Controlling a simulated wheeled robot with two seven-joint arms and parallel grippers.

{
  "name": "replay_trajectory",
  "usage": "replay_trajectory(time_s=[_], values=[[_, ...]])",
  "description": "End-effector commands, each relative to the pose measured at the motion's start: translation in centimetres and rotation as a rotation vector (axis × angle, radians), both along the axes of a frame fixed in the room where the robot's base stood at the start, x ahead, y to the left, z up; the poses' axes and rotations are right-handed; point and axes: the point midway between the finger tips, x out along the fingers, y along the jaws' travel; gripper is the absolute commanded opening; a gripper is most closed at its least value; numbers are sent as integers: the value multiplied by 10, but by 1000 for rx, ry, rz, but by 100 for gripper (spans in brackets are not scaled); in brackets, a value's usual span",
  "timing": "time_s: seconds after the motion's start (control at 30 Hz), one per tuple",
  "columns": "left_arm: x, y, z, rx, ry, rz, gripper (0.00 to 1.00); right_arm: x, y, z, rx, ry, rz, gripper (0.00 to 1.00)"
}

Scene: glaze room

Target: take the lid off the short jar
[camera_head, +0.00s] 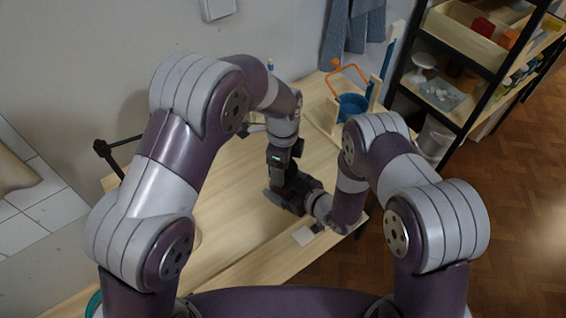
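I cannot make out the short jar or its lid; my arms and grippers cover the middle of the wooden table (235,185). My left gripper (280,176) points down over the table's middle, with a small green light on its dark body. My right gripper (278,194) comes in from the right, low over the table, its dark body pointing left. The two grippers overlap in the picture, and I cannot tell whether they touch. Their fingers are too small and dark to show whether they are open or hold anything.
A black stand (106,152) is at the left. Black shelving (488,75) stands right. The left tabletop looks clear.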

Motion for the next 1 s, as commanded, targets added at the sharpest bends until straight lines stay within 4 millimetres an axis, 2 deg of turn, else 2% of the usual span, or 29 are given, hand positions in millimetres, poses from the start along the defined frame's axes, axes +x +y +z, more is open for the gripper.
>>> replay_trajectory(time_s=[0.03, 0.13, 0.4, 0.43, 0.5, 0.73, 1.0], values=[[0, 0, 0, -1, -1, 89, 39, 0, 0, 0, -1, 1, 0, 2], [0, 0, 1, -2, 0, 215, 39, 0, 0, 0, -1, 1, 0, 2], [0, 0, 1, -2, 0, 241, 39, 0, 0, 0, -1, 1, 0, 2], [0, 0, 1, -2, 0, 240, 79, 0, 0, 0, -1, 1, 0, 2], [0, 0, 1, -2, 0, 240, 100, 0, 0, 0, -1, 1, 0, 2], [0, 0, 3, -2, -1, 239, 100, 0, 0, 0, -1, 1, 0, 2], [0, 0, 42, -3, 0, 238, 100, 0, 0, 0, -1, 1, 0, 2]])
